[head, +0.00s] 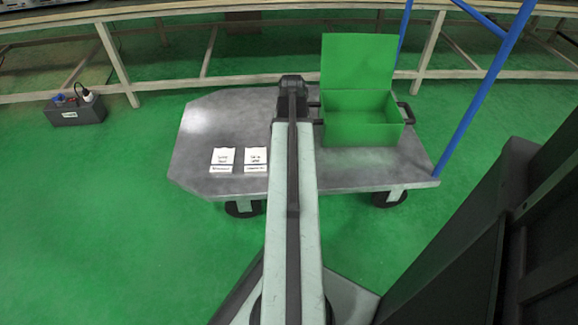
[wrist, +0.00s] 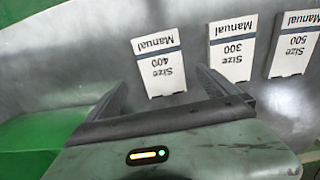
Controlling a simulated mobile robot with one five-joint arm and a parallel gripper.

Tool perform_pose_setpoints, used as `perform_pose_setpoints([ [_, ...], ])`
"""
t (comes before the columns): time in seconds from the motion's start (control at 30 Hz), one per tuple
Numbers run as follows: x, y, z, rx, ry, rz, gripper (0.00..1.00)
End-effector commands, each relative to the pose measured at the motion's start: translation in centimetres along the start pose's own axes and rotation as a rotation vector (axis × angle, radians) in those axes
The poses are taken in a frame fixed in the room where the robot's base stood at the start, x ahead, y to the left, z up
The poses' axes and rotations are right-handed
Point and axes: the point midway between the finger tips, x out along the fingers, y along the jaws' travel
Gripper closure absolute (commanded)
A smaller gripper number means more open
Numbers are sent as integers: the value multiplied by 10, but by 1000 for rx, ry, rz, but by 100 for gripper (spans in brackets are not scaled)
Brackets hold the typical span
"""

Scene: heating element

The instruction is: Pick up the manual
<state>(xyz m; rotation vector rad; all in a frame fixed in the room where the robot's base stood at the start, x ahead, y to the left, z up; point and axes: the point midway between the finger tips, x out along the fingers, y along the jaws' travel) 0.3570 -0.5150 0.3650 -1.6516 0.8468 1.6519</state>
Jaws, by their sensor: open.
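Three white manuals with dark bands lie on the grey cart top, and their print is upside down in the wrist view. The Size 400 manual (wrist: 158,62) is ahead of and between the fingers of my gripper (wrist: 162,78). The Size 300 manual (wrist: 232,48) is to its right, just beyond the right finger. The Size 500 manual (wrist: 294,44) is at the right edge. My gripper is open with nothing held. In the head view two manuals show, a left one (head: 222,160) and a right one (head: 256,160); my arm appears to hide the third.
The cart (head: 205,125) has a blue frame (head: 480,90) on its right. An open green box (head: 362,122) with its lid up stands on the cart, right of my arm. A dark case (head: 76,112) sits on the floor at left. The cart's left part is clear.

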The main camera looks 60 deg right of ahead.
Motion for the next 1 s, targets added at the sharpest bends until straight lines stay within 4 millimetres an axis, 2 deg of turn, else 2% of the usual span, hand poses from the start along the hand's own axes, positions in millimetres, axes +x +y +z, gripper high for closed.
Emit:
perform_pose_setpoints([
  [0.17, 8, -1, 1, -1, 0, 0, 2],
  [0.43, 52, -3, 3, -2, 0, 0, 2],
  [0.7, 52, -3, 3, -2, 0, 0, 2],
  [0.77, 52, -3, 3, -2, 0, 0, 16],
  [0.9, 52, -3, 3, -2, 0, 0, 55],
  [0.97, 52, -3, 3, -3, 0, 0, 71],
  [1.0, 52, -3, 3, -3, 0, 0, 71],
])
